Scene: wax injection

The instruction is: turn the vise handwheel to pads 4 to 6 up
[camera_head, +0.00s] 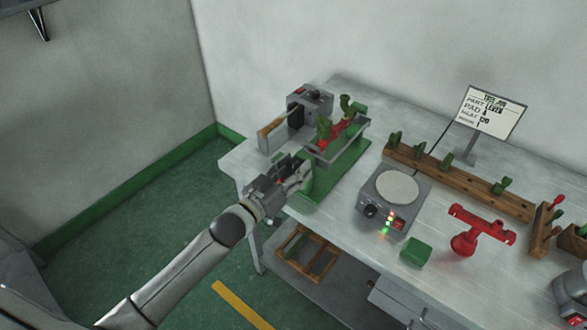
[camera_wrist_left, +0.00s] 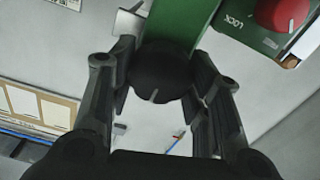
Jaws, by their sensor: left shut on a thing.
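The green vise (camera_head: 338,172) stands at the left end of the bench with a red piece (camera_head: 343,132) and green wax shapes on top. My left gripper (camera_head: 286,176) is at the vise's near left end, hiding the handwheel in the head view. In the left wrist view the dark round handwheel (camera_wrist_left: 158,72), with a light pointer mark, sits between the two black fingers of my left gripper (camera_wrist_left: 160,95), which is shut on it. The green vise body (camera_wrist_left: 180,22) is behind it. A red knob (camera_wrist_left: 282,10) is beside the word LOCK. Pad numbers cannot be read.
A grey machine (camera_head: 312,100) stands behind the vise. A round-topped grey device (camera_head: 395,192), a green block (camera_head: 416,251), a red stand (camera_head: 480,230) and a wooden rack (camera_head: 455,180) are to the right. A job sign (camera_head: 491,112) stands behind. Floor left of the bench is clear.

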